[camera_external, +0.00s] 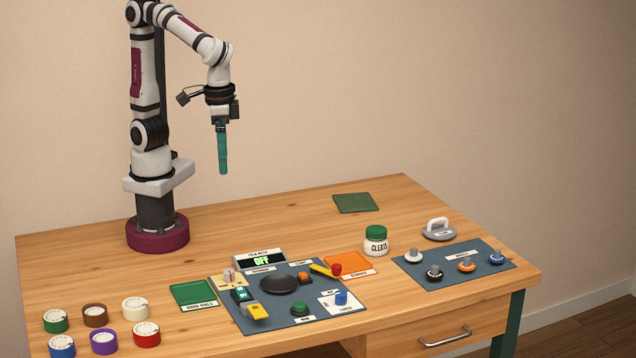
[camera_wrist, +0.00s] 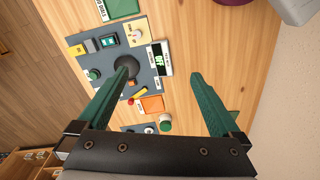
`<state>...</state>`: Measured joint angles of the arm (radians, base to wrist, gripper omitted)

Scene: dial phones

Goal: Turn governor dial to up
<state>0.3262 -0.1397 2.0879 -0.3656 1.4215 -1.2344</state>
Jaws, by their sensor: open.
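My gripper (camera_external: 223,170) hangs high above the back of the table, fingers pointing down. It is open and empty; in the wrist view (camera_wrist: 159,74) its two green fingers stand wide apart. The blue-grey control panel (camera_external: 262,321) lies below and in front, well apart from the gripper. It carries a red-and-white knob on a pale yellow plate (camera_external: 229,279) and a blue knob (camera_external: 341,298) on a white plate. The labels are too small to read surely, so I cannot tell which knob is the governor dial or its setting.
The panel also holds a black disc (camera_external: 280,284), a yellow lever with a red ball (camera_external: 322,270) and several buttons. A display (camera_external: 261,261) reads OFF. Several coloured dials (camera_external: 95,315) stand front left. A jar (camera_external: 376,241) and a second panel (camera_external: 452,280) with knobs are right.

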